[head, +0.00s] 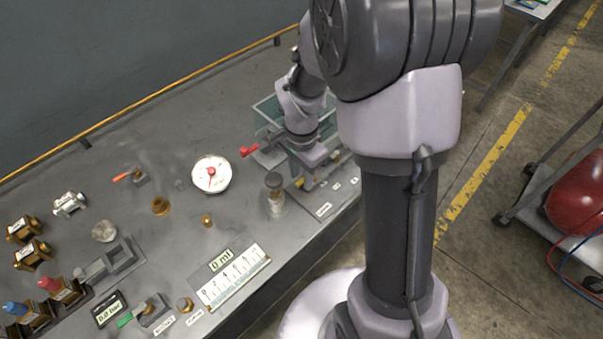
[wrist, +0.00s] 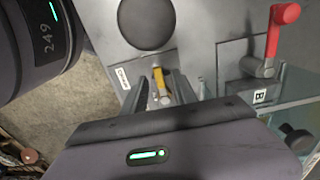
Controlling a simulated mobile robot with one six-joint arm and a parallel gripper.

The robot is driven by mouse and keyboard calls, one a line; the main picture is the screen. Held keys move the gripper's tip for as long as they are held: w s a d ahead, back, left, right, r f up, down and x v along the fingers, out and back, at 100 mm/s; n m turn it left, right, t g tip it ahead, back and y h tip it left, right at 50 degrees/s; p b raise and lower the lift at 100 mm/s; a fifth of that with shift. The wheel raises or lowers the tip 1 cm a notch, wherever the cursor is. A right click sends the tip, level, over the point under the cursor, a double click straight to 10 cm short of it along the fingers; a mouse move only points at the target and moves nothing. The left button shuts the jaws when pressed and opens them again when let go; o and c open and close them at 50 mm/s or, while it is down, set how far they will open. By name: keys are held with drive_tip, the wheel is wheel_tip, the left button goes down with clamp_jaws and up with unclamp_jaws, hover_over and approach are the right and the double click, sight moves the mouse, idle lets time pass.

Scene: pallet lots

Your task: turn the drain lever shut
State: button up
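A small lever with a yellow handle (wrist: 160,80) shows in the wrist view, with a white label (wrist: 122,78) to its left. Its lettering is too small to read, so I cannot confirm it as the drain lever. My gripper (wrist: 162,93) is open, with one finger on each side of the yellow handle. I see no clear contact. In the head view my gripper (head: 303,178) is low over the bench's right end, and the yellow handle (head: 299,184) shows just below it. The lever's base is partly hidden by the gripper.
A red-handled lever (wrist: 281,35) stands close by, beside a glass-sided tank (wrist: 300,95). A black round knob (wrist: 146,22) is near the gripper. A dial gauge (head: 211,175), a scale (head: 234,276) and a green-handled lever (head: 130,317) sit farther left on the bench (head: 110,185).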

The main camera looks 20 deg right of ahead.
sight(302, 181)
wheel_tip(302, 181, up, 18)
drive_tip(key=p, duration=0.6)
drive_tip(key=shift+f+p, duration=0.25)
drive_tip(key=shift+p, duration=0.1)
